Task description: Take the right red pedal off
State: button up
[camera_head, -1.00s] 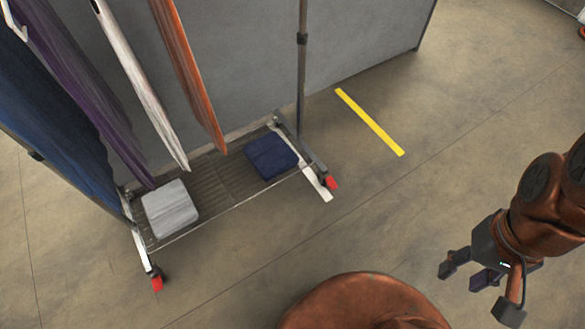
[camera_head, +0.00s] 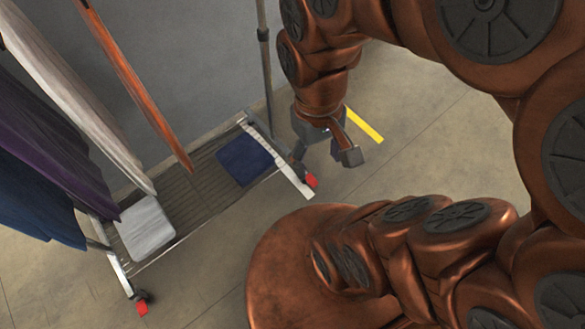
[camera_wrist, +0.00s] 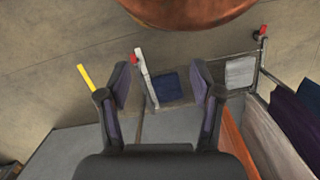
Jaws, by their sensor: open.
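The right red pedal (camera_head: 311,180) is at the front end of the clothes rack's right foot, by the caster, close to the floor. In the wrist view the same pedal (camera_wrist: 138,52) shows above and just right of the left finger. My gripper (camera_head: 328,150) is above and just right of the rack's right foot, apart from the pedal. The wrist view shows its two fingers (camera_wrist: 162,86) spread and empty. The left red pedal (camera_head: 142,307) is at the other foot, and also shows in the wrist view (camera_wrist: 263,30).
The rack's slatted shelf (camera_head: 195,195) holds a folded navy cloth (camera_head: 244,162) and a folded grey cloth (camera_head: 146,228). Garments (camera_head: 75,100) hang at the left. A post (camera_head: 265,70) rises near my gripper. A yellow strip (camera_head: 365,126) lies on clear floor to the right.

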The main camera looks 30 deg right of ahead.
jog(key=w+d+f+b, duration=0.4)
jog(key=w+f+b, duration=0.6)
jog(key=w+f, duration=0.45)
jog(key=n+t+b, duration=0.2)
jog(key=b, duration=2.4)
send_over(311, 179)
notch_tip(311, 179, down, 63)
jog(key=shift+s+a+f, duration=0.1)
jog(key=shift+f, duration=0.05)
jog(key=shift+f+b, duration=1.2)
jog(key=shift+f, duration=2.9)
jog(key=c, duration=1.1)
